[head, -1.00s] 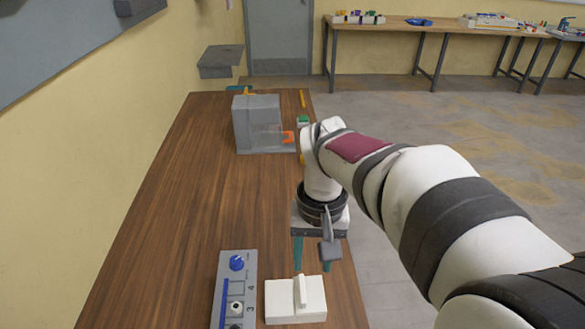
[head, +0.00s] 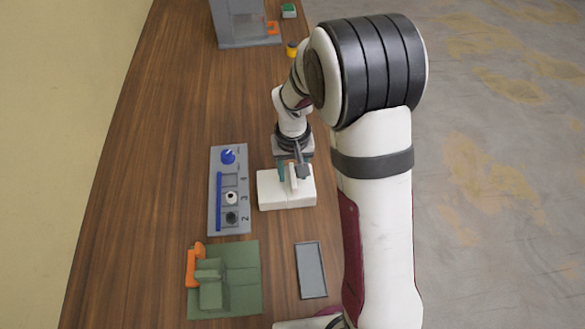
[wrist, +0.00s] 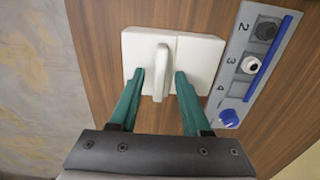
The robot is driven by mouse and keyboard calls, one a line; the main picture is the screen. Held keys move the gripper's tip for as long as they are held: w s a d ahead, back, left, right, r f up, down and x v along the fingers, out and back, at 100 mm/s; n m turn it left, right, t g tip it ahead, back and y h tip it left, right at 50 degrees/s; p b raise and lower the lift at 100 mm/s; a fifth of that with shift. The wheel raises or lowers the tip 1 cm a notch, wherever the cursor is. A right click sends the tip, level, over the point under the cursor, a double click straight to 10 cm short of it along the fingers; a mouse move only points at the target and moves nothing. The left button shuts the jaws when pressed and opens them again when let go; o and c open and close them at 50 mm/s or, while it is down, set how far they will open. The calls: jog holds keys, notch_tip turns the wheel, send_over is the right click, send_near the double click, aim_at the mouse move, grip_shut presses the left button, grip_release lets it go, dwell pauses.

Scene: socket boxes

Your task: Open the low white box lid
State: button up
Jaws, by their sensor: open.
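The low white box (head: 272,192) stands on the table to the right of the grey socket panel. It also shows in the wrist view (wrist: 199,60), with an upright white handle (wrist: 161,72) on top and a seam beside it. The lid looks shut. My gripper (head: 288,172) is over the box's far side, pointing down. In the wrist view its two teal fingers are open (wrist: 160,78), with the handle between them in the picture. Whether the fingers touch the handle or lid I cannot tell.
The grey panel (head: 214,205) with a blue knob (head: 228,156) and numbered sockets lies close to the box. Nearer are a green block (head: 240,290) with an orange handle (head: 193,266) and a grey tray (head: 311,270). A grey cabinet (head: 240,22) stands at the far end.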

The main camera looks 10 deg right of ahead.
grip_shut()
dwell(1.4)
